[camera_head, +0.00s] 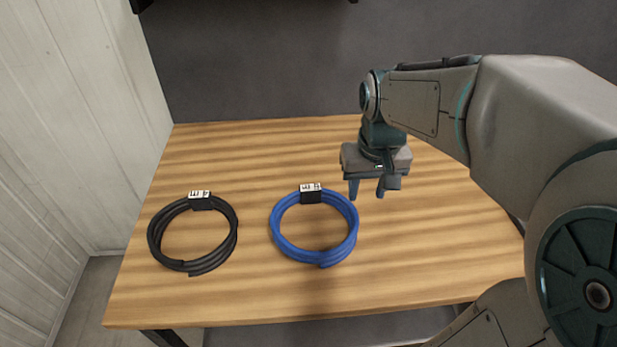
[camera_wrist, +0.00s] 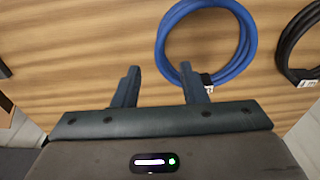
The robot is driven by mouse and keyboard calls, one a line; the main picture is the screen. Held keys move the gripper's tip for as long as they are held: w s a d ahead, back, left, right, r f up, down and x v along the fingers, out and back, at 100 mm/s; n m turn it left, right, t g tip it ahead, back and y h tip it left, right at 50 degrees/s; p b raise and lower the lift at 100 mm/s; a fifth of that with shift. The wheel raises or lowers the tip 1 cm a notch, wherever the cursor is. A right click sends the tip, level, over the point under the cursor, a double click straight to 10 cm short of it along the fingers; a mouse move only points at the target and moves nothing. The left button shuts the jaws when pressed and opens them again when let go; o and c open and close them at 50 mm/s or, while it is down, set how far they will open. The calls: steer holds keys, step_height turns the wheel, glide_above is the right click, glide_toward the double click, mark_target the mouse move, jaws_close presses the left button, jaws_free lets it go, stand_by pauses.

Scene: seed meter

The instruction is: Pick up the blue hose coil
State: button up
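The blue hose coil (camera_head: 283,245) lies flat on the wooden table, with a black clip and white label at its far side. It also shows in the wrist view (camera_wrist: 247,40), upper right of centre, with its label close to one fingertip. My gripper (camera_head: 367,190) is above the table, beyond and to the right of the blue coil.
A black hose coil (camera_head: 235,229) with a similar label lies left of the blue one, and it shows at the right edge of the wrist view (camera_wrist: 287,45). The wooden table (camera_head: 250,300) is otherwise clear. A white panelled wall (camera_head: 80,120) stands at left and a grey wall behind.

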steer(key=g, duration=0.1)
glide_above(354, 213)
step_height(354, 213, down, 3)
step_height(354, 213, down, 13)
steer(key=shift+f, duration=0.2)
jaws_close()
